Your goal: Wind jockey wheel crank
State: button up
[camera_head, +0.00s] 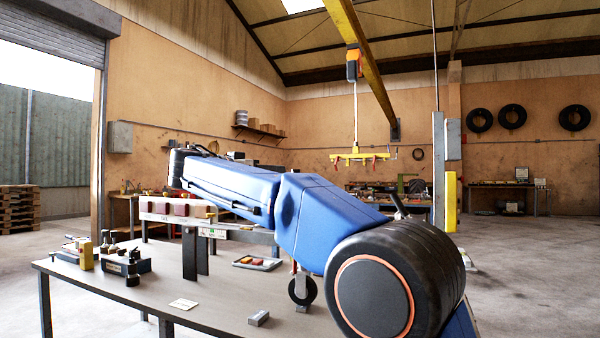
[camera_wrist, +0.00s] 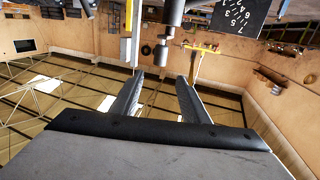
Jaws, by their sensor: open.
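A small jockey wheel (camera_head: 302,290) with a black tyre stands by the near edge of the grey bench in the head view. The upper part of its post is hidden behind my blue arm. My gripper (camera_wrist: 160,78) shows in the wrist view with two dark fingers apart and nothing between them. A grey stepped cylinder (camera_wrist: 161,52) lies just past the fingertips in the picture. I cannot tell whether it is part of the crank or how far away it is. In the head view, the gripper cannot be made out at the arm's far end.
The bench (camera_head: 215,300) carries a small tray (camera_head: 256,263), a grey block (camera_head: 259,318) and tools at left. A rail (camera_head: 235,234) stands on it behind. A dark numbered plate (camera_wrist: 240,18) and a yellow lifting beam (camera_wrist: 200,47) show in the wrist view. Floor at right is clear.

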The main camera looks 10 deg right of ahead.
jog(key=x, duration=1.6)
jog(key=shift+w+d+f, duration=0.1)
jog(key=shift+d, duration=0.1)
jog(key=shift+c, duration=0.2)
grip_shut()
